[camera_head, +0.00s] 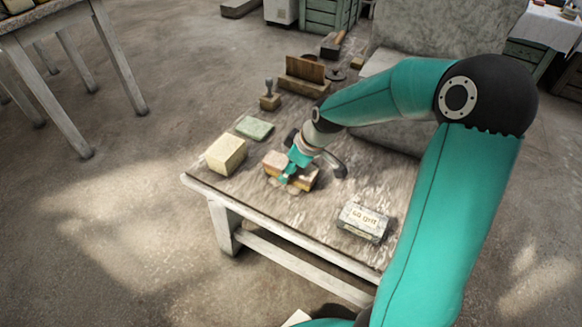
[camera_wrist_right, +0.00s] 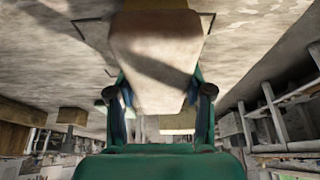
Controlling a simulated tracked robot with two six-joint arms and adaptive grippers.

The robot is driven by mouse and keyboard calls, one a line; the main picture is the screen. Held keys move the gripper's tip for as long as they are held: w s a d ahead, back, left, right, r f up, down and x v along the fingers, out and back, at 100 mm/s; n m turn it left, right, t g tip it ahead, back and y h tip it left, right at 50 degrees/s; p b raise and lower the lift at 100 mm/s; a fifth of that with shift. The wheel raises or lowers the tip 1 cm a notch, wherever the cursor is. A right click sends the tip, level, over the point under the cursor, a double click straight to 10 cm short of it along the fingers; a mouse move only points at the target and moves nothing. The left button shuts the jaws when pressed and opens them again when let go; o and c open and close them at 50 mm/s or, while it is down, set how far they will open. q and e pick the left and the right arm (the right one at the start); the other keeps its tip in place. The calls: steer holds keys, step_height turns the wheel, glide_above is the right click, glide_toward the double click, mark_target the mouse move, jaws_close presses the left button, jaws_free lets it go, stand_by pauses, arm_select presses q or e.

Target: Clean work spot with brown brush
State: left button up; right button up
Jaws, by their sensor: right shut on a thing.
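My right gripper (camera_head: 290,176) reaches down to the worktable and is shut on the brown brush (camera_head: 274,160), a blocky piece with brown ends showing on both sides of the fingers. In the right wrist view the brush (camera_wrist_right: 155,55) fills the space between the fingers (camera_wrist_right: 160,100). It is low over the table; whether it touches is hard to tell. A pale patch (camera_head: 286,188) shows at the brush's near side, and thin dark corner lines (camera_wrist_right: 90,38) mark the surface around it, likely the work spot. My left gripper is not in view.
On the worktable (camera_head: 335,200) are a yellowish block (camera_head: 226,154), a green pad (camera_head: 254,128), a printed grit block (camera_head: 363,221), a small stamp-like tool (camera_head: 269,96) and a wooden holder (camera_head: 304,76). A large grey slab (camera_head: 440,30) stands behind. The table's front edge is near.

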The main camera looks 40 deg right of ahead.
steer(key=shift+s, duration=0.15)
steer(key=shift+s+d, duration=0.15)
steer(key=shift+s, duration=0.25)
steer(key=shift+s+d+b, duration=0.15)
steer(key=shift+s+b, duration=0.4)
steer(key=shift+w, duration=0.1)
steer(key=shift+w+a+r+p, duration=0.1)
steer(key=shift+w+p, duration=0.1)
steer(key=shift+w, duration=0.2)
steer(key=shift+w+a+p, duration=0.1)
steer(key=shift+w+p, duration=0.05)
steer(key=shift+w, duration=0.2)
steer(key=shift+w+a, duration=0.2)
steer(key=shift+w, duration=0.45)
steer(key=shift+w+a, duration=0.2)
steer(key=shift+w, duration=0.45)
steer(key=shift+s, duration=0.1)
